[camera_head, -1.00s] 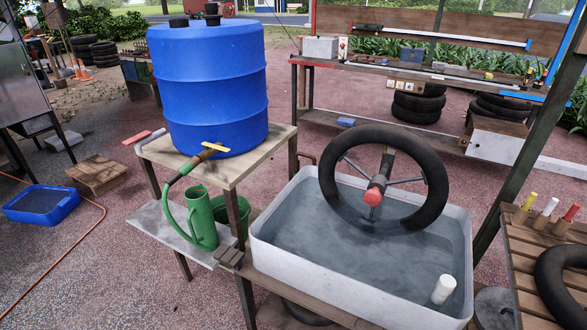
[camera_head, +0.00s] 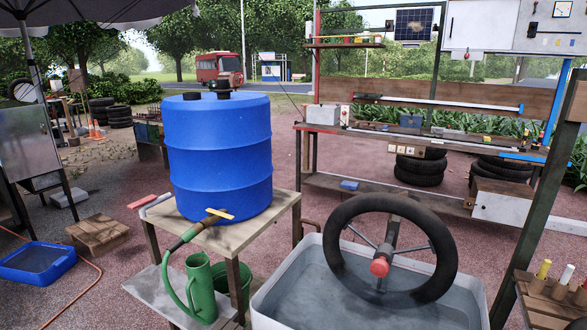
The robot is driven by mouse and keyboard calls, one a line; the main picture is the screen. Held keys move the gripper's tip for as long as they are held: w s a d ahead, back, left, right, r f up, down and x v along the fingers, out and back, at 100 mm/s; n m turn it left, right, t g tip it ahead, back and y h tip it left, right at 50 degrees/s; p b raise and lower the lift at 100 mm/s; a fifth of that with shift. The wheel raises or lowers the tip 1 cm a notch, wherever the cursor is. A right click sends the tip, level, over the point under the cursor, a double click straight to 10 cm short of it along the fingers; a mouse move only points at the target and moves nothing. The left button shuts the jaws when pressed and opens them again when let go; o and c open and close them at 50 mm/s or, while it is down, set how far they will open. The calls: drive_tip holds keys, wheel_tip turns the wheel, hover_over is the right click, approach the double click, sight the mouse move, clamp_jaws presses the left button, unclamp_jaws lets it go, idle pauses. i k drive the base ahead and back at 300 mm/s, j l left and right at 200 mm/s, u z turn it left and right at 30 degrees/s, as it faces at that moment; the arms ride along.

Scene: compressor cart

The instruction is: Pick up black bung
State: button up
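A large blue barrel (camera_head: 217,155) stands on a small wooden stand (camera_head: 245,232) left of the middle. A low dark piece (camera_head: 192,96) sits on its top at the left, and a taller dark piece (camera_head: 221,86) stands to the right of it. Either could be the black bung; both are too small to tell apart surely. My gripper is not in view.
A white tub of water (camera_head: 275,298) with a black-rimmed wheel (camera_head: 345,208) stands at the front right. A green watering can (camera_head: 201,285) sits below the barrel's tap (camera_head: 212,217). A post (camera_head: 535,200) rises at the right. A workbench (camera_head: 400,140) is behind.

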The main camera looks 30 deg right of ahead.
sight(223, 93)
drive_tip(key=i+j+z, duration=0.1)
drive_tip(key=i+j, duration=0.35)
drive_tip(key=j, duration=0.25)
drive_tip(key=i+j+z, duration=0.15)
drive_tip(key=j, duration=0.2)
drive_tip(key=i+j+z, duration=0.1)
drive_tip(key=i+j, duration=0.15)
drive_tip(key=j, duration=0.15)
drive_tip(key=i+j, duration=0.2)
drive_tip(key=j, duration=0.2)
drive_tip(key=z, duration=0.05)
